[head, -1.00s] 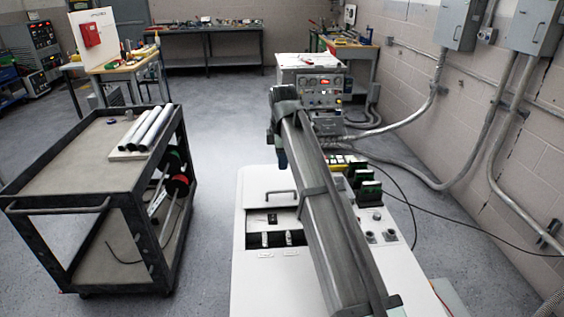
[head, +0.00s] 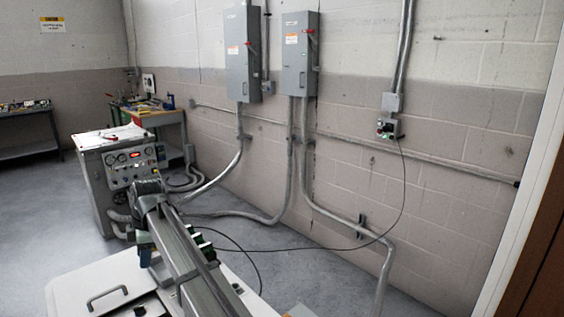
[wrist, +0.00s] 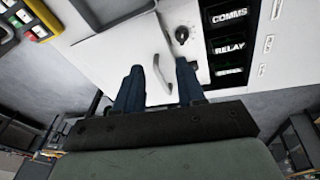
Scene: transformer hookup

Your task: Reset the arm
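In the wrist view, my gripper (wrist: 159,68) shows two dark blue fingers set apart, with nothing held between them. A white cabinet top (wrist: 110,55) lies beyond the fingers. Its curved handle (wrist: 162,74) shows through the gap between them; I cannot tell the distance. In the head view my arm reaches out over the white cabinet (head: 72,298), and the fingers cannot be made out clearly there. The cabinet's handle (head: 107,296) shows at the lower left.
In the wrist view, a black knob (wrist: 181,35) and black panels labelled COMMS and RELAY (wrist: 229,47) lie beyond the fingers. In the head view, a control unit (head: 130,165) stands behind my arm. Grey wall boxes (head: 300,55), conduits and a black cable (head: 403,185) line the wall.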

